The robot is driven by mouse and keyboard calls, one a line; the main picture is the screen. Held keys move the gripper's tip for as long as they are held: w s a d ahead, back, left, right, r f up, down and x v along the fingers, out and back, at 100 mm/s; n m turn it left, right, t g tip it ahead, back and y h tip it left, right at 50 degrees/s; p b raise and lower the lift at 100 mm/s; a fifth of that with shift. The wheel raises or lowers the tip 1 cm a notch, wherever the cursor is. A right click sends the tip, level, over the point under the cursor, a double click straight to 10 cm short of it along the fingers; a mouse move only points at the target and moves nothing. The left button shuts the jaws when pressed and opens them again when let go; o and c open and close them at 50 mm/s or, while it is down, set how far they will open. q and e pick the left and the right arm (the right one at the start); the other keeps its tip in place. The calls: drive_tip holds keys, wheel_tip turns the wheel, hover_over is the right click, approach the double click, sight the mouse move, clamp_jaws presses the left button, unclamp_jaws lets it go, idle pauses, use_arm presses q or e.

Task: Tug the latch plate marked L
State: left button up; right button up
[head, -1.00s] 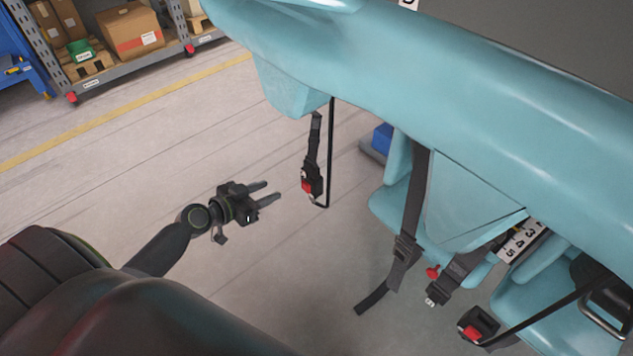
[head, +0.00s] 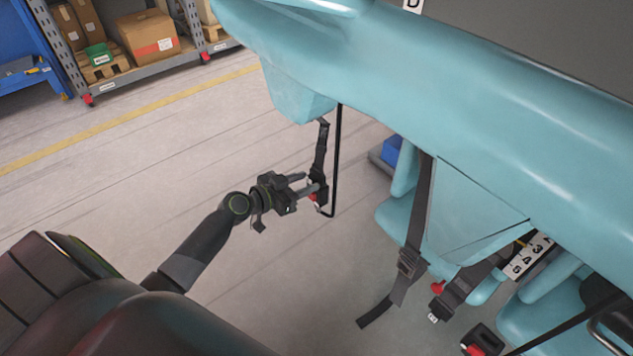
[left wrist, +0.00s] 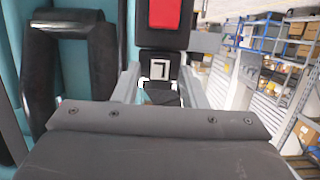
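A buckle with a red button (left wrist: 165,12) hangs on a dark strap under the blue car body; in the head view its red part (head: 313,199) shows just beyond my left gripper (head: 310,182). The fingers of my left gripper (left wrist: 160,84) stand on either side of the plate, spread apart. Whether they touch it I cannot tell. My right gripper is not in view.
The light blue coaster car (head: 430,95) overhangs the buckle. A thin black bar (head: 336,160) hangs close beside the strap. More belts (head: 412,235) and a red-buttoned buckle (head: 483,340) are at the right. The floor at left is clear up to the shelves (head: 150,60).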

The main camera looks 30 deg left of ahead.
use_arm(q)
drive_tip(key=shift+w+d, duration=0.2)
drive_tip(key=shift+w, duration=0.1)
drive_tip(key=shift+f+b, duration=0.1)
drive_tip(key=shift+b, duration=0.3)
idle(0.4)
clamp_jaws()
idle(0.3)
